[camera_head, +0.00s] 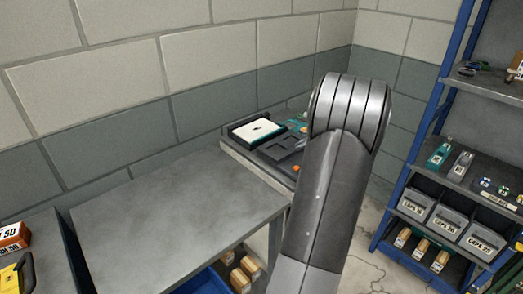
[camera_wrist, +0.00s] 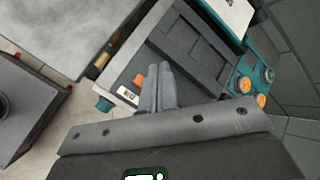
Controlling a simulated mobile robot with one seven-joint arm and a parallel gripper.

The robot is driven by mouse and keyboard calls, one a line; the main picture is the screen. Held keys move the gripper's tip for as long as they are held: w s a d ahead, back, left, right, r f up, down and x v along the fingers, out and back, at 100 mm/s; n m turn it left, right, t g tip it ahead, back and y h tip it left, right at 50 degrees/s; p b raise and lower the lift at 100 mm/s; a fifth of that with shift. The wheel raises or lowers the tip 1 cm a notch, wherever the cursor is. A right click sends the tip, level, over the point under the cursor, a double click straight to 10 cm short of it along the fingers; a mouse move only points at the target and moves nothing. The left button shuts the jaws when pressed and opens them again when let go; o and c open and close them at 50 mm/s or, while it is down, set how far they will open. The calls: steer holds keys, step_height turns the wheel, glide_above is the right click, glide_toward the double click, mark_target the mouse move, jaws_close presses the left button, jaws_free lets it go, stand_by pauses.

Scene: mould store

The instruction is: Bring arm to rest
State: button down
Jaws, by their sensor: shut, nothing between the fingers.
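The fingers point toward a bench station with a dark recessed tray (camera_wrist: 190,50). An orange piece (camera_wrist: 138,80) shows just beside the fingers, and I cannot tell the height gap between them. The same station (camera_head: 262,152) stands at the back, partly covered by my arm in the head view.
A bare grey table (camera_head: 180,212) stands left of my arm. A blue shelf rack (camera_head: 420,150) with grey bins (camera_head: 447,222) and cardboard boxes stands at the right. Block walls close off the back.

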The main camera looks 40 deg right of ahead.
steer(key=w+a+r+n+g, duration=0.1)
steer(key=a+r+n, duration=0.25)
steer(key=a, duration=0.65)
steer(key=w+a+r+n+g, duration=0.1)
steer(key=a+r+n, duration=0.25)
steer(key=a, duration=0.65)
steer(key=w+a+r+n+g, duration=0.1)
steer(key=a+r+n+g, duration=0.2)
steer(key=a, duration=0.7)
steer(key=s+a+n+t+h, duration=0.1)
steer(key=s+a+n+h, duration=0.1)
steer(key=s+a+n, duration=1.2)
steer(key=s+a, duration=0.3)
steer(key=a, duration=0.2)
steer(key=shift+s+a+n+t, duration=0.3)
steer(key=shift+s+a, duration=0.05)
steer(key=shift+a, duration=0.05)
